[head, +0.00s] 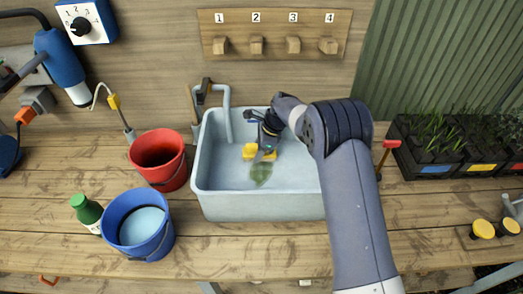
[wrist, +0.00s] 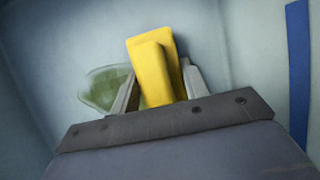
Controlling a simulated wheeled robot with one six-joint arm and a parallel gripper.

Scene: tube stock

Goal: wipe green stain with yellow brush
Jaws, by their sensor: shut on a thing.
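The yellow brush (head: 250,152) is inside the sink basin, held by my gripper (head: 268,152), which is shut on it. In the wrist view the yellow brush (wrist: 155,70) sits between the two fingers of my gripper (wrist: 158,88). The green stain (head: 261,173) is on the sink floor, just in front of the brush in the head view. In the wrist view the green stain (wrist: 105,88) lies left of the brush and is partly hidden behind the left finger. I cannot tell whether the brush touches the sink floor.
The pale sink (head: 262,208) has raised walls around my gripper, with a tap (head: 228,112) at its back left. A red bucket (head: 158,160), a blue bucket (head: 140,224) and a green bottle (head: 87,210) stand to the left. Planters (head: 440,150) stand to the right.

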